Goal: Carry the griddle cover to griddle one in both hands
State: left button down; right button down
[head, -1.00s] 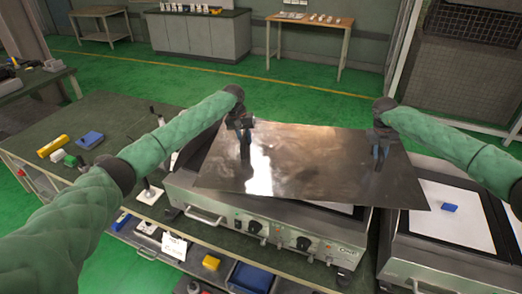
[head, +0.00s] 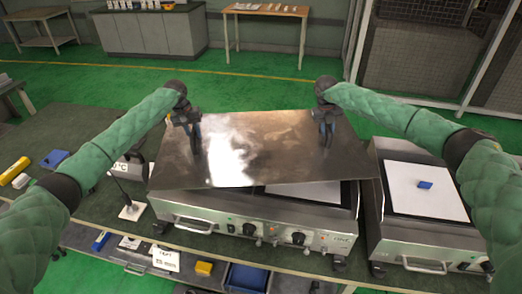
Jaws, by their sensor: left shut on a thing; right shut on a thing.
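The griddle cover (head: 262,150) is a flat, shiny metal sheet, held slightly tilted over the left griddle (head: 262,212). It hides most of that griddle's top; part of a pale surface shows under its front right edge. My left gripper (head: 193,140) is shut on the cover near its left side. My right gripper (head: 326,135) is shut on the cover near its right side. I cannot tell whether the cover touches the griddle. A second griddle (head: 428,205) stands to the right, with a white sheet on top.
A small blue block (head: 425,184) lies on the right griddle's white sheet. The green workbench (head: 62,130) has yellow and blue items at left.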

aim_at(196, 145)
pick_arm(q)
jog(key=shift+w, duration=0.1)
pick_arm(e)
jog(key=shift+w, duration=0.1)
pick_arm(q)
jog(key=shift+f, duration=0.1)
pick_arm(e)
jog(key=shift+f, duration=0.15)
